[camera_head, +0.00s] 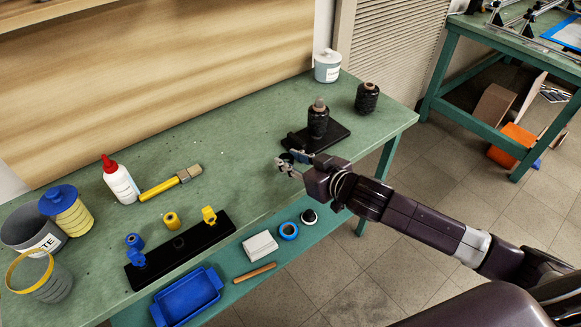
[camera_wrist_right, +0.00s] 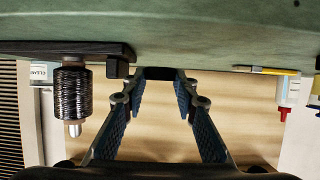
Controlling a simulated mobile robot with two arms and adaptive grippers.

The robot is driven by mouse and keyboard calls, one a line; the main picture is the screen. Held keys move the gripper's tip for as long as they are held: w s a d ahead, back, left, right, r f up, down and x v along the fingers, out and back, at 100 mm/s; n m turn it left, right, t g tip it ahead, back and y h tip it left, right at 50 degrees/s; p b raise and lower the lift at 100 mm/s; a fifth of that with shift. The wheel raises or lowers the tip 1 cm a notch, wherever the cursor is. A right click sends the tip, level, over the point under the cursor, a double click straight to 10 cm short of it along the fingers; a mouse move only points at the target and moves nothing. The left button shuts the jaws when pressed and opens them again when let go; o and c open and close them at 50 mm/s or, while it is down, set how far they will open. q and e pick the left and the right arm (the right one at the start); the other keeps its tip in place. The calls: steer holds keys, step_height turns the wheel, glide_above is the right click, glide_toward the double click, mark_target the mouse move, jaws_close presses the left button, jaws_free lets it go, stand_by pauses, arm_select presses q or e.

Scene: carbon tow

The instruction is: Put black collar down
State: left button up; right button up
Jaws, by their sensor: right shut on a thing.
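My right gripper (camera_head: 286,166) reaches over the table near the front left corner of a black spool stand. In the right wrist view its two blue-padded fingers (camera_wrist_right: 162,92) are closed on a small dark piece (camera_wrist_right: 162,73), which looks like the black collar. In the head view the collar is hard to separate from the dark fingertips. A black rack (camera_head: 200,241) lies at the table's front left. It carries a blue piece (camera_head: 136,258), a dark spot in the middle and a yellow piece (camera_head: 209,215). My left gripper is not in view.
A black spool (camera_head: 318,123) stands on the stand's base (camera_head: 333,138), close to my gripper. Another black spool (camera_head: 367,98) and a white jar (camera_head: 327,66) are behind. The table (camera_head: 245,165) is clear between.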

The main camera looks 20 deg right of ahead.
steer(key=shift+f, duration=1.3)
steer(key=shift+f, duration=0.4)
steer(key=o, duration=0.9)
steer(key=shift+s+f, duration=0.15)
steer(key=shift+f, duration=0.1)
steer(key=shift+r, duration=0.25)
steer(key=v, duration=1.2)
steer(key=shift+r+b, duration=0.35)
steer(key=shift+b, duration=0.05)
